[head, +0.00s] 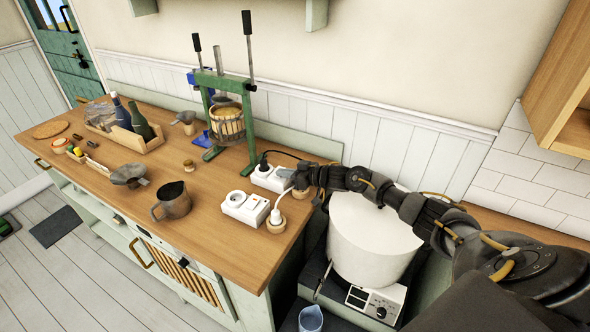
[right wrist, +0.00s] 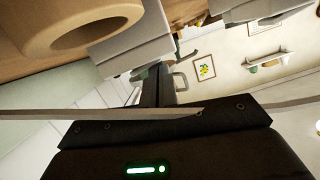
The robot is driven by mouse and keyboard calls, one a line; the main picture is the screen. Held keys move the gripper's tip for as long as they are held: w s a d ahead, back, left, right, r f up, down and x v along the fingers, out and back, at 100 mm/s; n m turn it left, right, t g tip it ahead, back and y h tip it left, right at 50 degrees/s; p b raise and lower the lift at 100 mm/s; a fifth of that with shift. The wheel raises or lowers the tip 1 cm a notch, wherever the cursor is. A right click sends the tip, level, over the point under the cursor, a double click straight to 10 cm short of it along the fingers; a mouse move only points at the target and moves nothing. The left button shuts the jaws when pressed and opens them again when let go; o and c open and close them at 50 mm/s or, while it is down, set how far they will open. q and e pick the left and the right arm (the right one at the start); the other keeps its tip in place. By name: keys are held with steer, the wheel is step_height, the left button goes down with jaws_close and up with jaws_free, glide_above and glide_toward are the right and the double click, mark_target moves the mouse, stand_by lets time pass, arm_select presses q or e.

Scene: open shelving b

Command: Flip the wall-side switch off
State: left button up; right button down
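Two white socket blocks lie at the right end of the wooden counter. The switch's position is too small or hidden to read. My left gripper is not in view.
A white pot (head: 368,240) stands right of the counter, under my right arm. A green press (head: 215,110) stands behind the blocks. A metal jug (head: 173,203) and a wooden crate of bottles (head: 135,140) are to the left.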

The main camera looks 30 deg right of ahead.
arm_select(q)
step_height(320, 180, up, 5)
steer(key=p, duration=0.4)
arm_select(e)
steer(key=r, duration=0.5)
steer(key=shift+s+a, duration=0.1)
steer(key=shift+a, duration=0.2)
arm_select(q)
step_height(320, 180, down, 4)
steer(key=b, duration=0.4)
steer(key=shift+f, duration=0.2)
arm_select(e)
steer(key=f+v, duration=0.1)
steer(key=v, duration=0.9)
steer(key=shift+s+a, duration=0.2)
steer(key=shift+s, duration=0.05)
